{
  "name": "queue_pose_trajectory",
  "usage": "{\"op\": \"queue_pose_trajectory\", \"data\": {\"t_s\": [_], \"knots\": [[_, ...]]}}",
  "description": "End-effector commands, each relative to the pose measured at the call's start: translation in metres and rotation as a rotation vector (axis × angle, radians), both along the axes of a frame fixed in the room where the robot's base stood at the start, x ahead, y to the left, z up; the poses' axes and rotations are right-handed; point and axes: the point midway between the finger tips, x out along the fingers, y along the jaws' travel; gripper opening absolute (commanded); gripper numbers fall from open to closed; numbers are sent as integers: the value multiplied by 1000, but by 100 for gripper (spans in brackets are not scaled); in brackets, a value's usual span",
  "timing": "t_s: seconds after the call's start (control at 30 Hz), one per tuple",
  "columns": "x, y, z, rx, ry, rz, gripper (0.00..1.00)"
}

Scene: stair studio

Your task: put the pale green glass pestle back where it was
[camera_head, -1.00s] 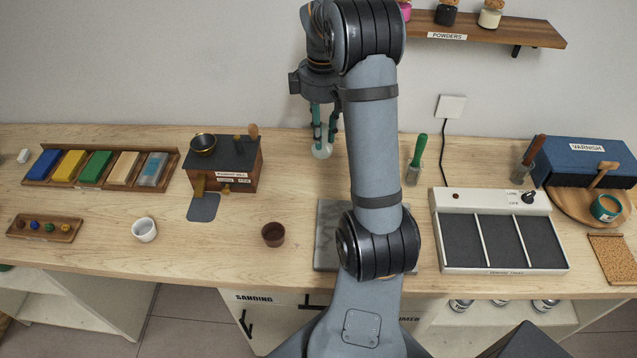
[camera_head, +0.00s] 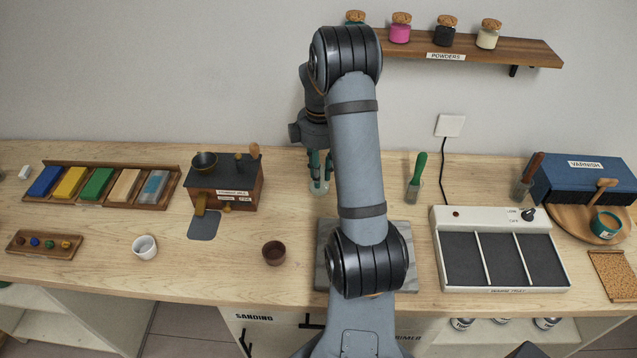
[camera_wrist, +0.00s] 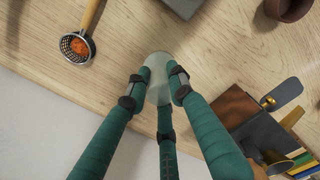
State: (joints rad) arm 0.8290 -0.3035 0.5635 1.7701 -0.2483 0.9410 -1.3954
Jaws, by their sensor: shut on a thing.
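The pale green glass pestle (camera_wrist: 158,78) is between the teal fingers of my gripper (camera_wrist: 158,90) in the wrist view. In the head view its rounded, glassy end (camera_head: 319,187) shows below my gripper (camera_head: 320,168), near the back of the bench, right of the pigment mill (camera_head: 237,187). My gripper is shut on the pestle and points down. I cannot tell whether the pestle touches the bench. A grey slab (camera_head: 325,258) lies nearer the front, partly hidden by my arm; its corner (camera_wrist: 183,5) shows in the wrist view.
A brown cup (camera_head: 273,252) and a white cup (camera_head: 145,247) stand on the bench (camera_head: 110,278). A perforated ladle (camera_wrist: 77,46) lies near the pestle in the wrist view. A green-handled tool (camera_head: 418,170) and a sectioned tray unit (camera_head: 497,284) are to the right.

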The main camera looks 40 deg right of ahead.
Motion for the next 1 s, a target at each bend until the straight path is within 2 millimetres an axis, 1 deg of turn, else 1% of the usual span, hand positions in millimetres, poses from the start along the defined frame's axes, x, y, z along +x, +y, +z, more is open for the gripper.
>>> {"op": "queue_pose_trajectory", "data": {"t_s": [0.07, 0.33, 0.43, 0.63, 0.77, 0.8, 1.0], "knots": [[1, 2, -3, 0, 0, -1, 0], [1, 3, -37, 2, 1, 0, 0], [1, 2, -41, 0, -1, -1, 0], [2, 2, -42, -1, -2, -1, 0], [2, 2, -46, -1, -2, -1, 0], [1, 2, -45, -1, -1, -1, 23], [1, 2, -45, 0, 0, -1, 35]]}}
